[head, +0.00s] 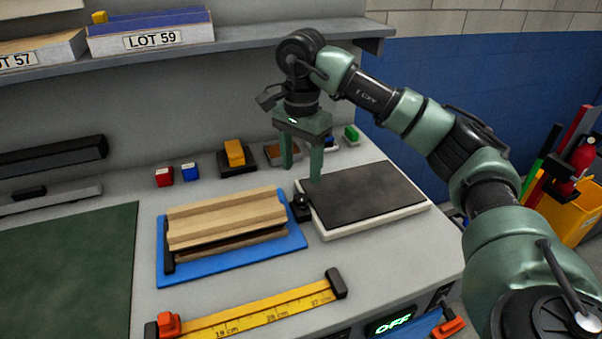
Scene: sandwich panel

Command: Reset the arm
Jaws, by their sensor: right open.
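My right arm comes in from the right and arches over the back of the workbench (380,285). My right gripper (301,170) points down with its two green fingers apart. A blue tray (217,270) with a stack of wooden strips (225,220) lies to the left of the gripper. My left gripper is not in view.
Small red (164,177) and blue (190,172) blocks and an orange-topped block (234,153) stand along the back. A yellow ruler (258,312) lies in front. A shelf (200,48) with labelled boxes runs above. A green mat (70,270) is at left.

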